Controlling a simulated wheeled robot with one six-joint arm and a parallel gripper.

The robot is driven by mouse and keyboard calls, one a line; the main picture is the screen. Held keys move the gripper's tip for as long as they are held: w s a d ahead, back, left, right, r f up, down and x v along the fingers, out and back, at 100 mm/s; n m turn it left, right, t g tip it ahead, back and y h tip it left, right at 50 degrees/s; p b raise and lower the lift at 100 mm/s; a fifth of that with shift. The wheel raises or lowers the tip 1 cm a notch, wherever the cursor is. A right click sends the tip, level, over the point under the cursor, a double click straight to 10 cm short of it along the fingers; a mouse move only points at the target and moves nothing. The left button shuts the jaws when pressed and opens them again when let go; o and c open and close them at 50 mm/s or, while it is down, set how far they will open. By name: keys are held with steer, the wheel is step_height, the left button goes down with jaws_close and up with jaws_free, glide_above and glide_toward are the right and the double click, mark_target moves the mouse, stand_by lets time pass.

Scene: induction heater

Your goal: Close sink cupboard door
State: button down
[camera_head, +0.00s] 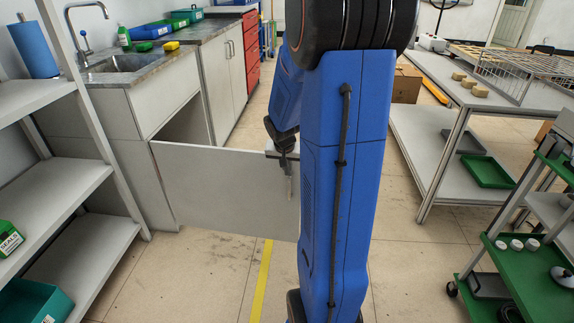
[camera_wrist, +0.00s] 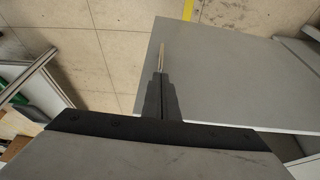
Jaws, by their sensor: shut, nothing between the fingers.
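The sink cupboard door (camera_head: 222,190) is a plain light grey panel standing wide open. It juts from the near corner of the sink cupboard (camera_head: 127,112) across the floor, and the dark opening (camera_head: 190,125) shows behind it. My gripper (camera_head: 289,190) is shut and empty, near the door's free edge. Its fingers overlap the door face toward the head camera; I cannot tell whether they touch it. In the wrist view, the shut fingers (camera_wrist: 162,62) lie over the door panel (camera_wrist: 225,78) near its left edge. My arm hides the area around the free edge.
A white shelf rack (camera_head: 75,178) stands at the left, close to the door. A metal-framed table (camera_head: 425,170) and a green-shelved cart (camera_head: 530,285) are at the right. A sink (camera_head: 122,64) is set in the counter. Bare floor with a yellow line (camera_head: 261,285) lies before the door.

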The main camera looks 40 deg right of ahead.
mark_target(289, 180)
steer(key=x, duration=0.4)
steer(key=shift+w+d+r, duration=0.2)
steer(key=shift+w+d, duration=0.45)
steer(key=shift+d, duration=0.3)
steer(key=shift+w+d, duration=0.45)
steer(key=shift+d, duration=0.15)
